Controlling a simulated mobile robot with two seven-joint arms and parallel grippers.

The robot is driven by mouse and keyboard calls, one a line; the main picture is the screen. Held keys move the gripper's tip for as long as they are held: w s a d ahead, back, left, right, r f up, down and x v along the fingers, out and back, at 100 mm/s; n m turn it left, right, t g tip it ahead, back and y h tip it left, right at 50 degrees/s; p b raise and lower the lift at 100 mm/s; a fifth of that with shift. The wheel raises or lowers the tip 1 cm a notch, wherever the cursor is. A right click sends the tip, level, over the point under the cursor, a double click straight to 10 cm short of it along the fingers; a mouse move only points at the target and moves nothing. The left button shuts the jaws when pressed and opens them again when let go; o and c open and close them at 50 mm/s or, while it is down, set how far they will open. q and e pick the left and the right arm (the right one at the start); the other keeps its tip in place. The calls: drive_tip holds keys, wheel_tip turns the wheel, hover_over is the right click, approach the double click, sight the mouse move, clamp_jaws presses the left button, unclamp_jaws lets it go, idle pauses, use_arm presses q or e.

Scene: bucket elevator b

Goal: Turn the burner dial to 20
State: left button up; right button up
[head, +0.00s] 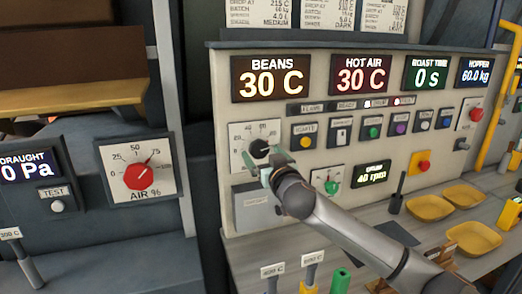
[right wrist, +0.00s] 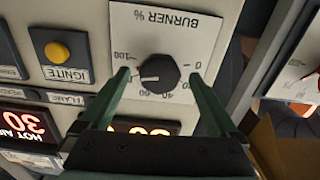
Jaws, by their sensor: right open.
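The burner dial is a black round knob (head: 259,147) on a white scale plate (head: 240,134), low at the left of the console. The right wrist view shows the knob (right wrist: 158,73) upside down, with "BURNER %" on the plate. Its white mark points to picture left, towards the part of the scale between 60 and 100; a finger hides part of that side. My right gripper (head: 266,165) is at the dial. In the right wrist view the open gripper (right wrist: 160,74) has one finger on each side of the knob, with gaps visible. My left gripper is not in view.
The yellow ignite button (right wrist: 57,51) is beside the dial plate. A green knob (head: 331,187) sits below right of the dial. The red air dial (head: 139,176) is on a separate panel at left. Yellow bowls (head: 429,207) stand on the counter at right.

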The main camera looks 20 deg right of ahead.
drive_tip(key=shift+w, duration=0.85)
drive_tip(key=shift+c, duration=0.3)
drive_tip(key=c, duration=1.3)
